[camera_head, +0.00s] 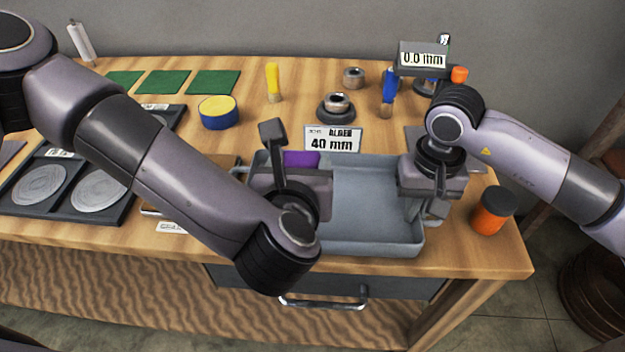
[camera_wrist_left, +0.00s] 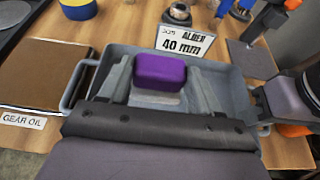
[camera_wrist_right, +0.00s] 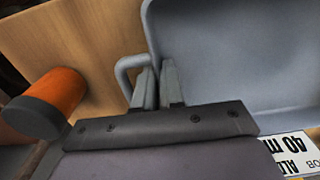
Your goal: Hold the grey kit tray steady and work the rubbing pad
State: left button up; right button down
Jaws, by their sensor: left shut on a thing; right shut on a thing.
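The grey kit tray (camera_head: 375,200) lies on the wooden table near its front edge. It appears empty apart from the rubbing pad, a purple block (camera_wrist_left: 160,70) with a paler underside. The pad also shows in the head view (camera_head: 300,158), at the tray's left side. My left gripper (camera_wrist_left: 160,88) is shut on the pad, one finger on each side, inside the tray. Whether the pad touches the tray floor is hidden. My right gripper (camera_wrist_right: 158,82) is shut at the tray's right end, on its handle (camera_wrist_right: 128,66); the exact contact is partly hidden.
A "40 mm" card (camera_head: 333,139) stands behind the tray. An orange jar with a dark lid (camera_head: 492,212) stands right of it. A brown board (camera_wrist_left: 45,75) lies to its left. A blue and yellow tin (camera_head: 218,112), green sheets (camera_head: 165,82) and a gauge display (camera_head: 422,58) are farther back.

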jog(key=c, duration=1.2)
grip_release()
jog(key=shift+o, duration=0.2)
jog(key=shift+r, duration=0.1)
notch_tip(320, 180, up, 7)
jog(key=shift+r, duration=0.45)
jog(key=shift+s, duration=0.1)
